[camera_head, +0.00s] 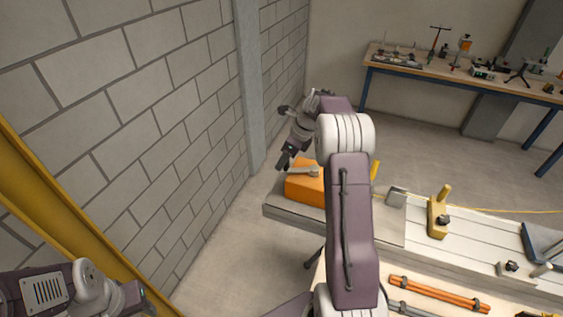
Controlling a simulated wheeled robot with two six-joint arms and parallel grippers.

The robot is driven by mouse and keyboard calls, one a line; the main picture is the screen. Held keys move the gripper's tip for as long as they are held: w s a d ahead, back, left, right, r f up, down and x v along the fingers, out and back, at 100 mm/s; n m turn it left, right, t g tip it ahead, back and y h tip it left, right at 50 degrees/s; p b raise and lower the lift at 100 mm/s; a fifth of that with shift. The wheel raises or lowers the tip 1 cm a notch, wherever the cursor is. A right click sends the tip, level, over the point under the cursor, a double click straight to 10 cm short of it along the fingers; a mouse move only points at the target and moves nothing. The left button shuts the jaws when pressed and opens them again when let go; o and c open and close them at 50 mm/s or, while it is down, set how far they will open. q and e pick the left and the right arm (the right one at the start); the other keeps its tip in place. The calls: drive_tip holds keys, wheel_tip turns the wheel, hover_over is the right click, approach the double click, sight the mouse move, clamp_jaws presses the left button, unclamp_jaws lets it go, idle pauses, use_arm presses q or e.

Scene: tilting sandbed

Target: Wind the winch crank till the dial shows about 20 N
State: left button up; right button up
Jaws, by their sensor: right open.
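An orange box-shaped unit (306,188), which looks like the winch, sits at the left end of a long grey bench. A pale lever (303,171) on its top looks like the crank. My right gripper (281,164) is open, just above and left of this lever, pointing down; I cannot tell whether they touch. My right arm hides the unit's right side. My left gripper (150,300) is at the lower left, far from the bench, and its jaws are too unclear to read. I cannot make out a dial or its reading.
The bench (410,232) runs to the right, carrying a yellow bracket (438,215) and a small grey block (396,197). A yellow line (490,210) runs across it. Orange rods (440,292) lie in front. A block wall (140,120) and yellow beam (60,215) stand left.

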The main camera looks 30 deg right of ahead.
drive_tip(key=shift+f, duration=0.9)
drive_tip(key=shift+w, duration=0.1)
drive_tip(key=shift+a, duration=0.15)
clamp_jaws()
idle(0.5)
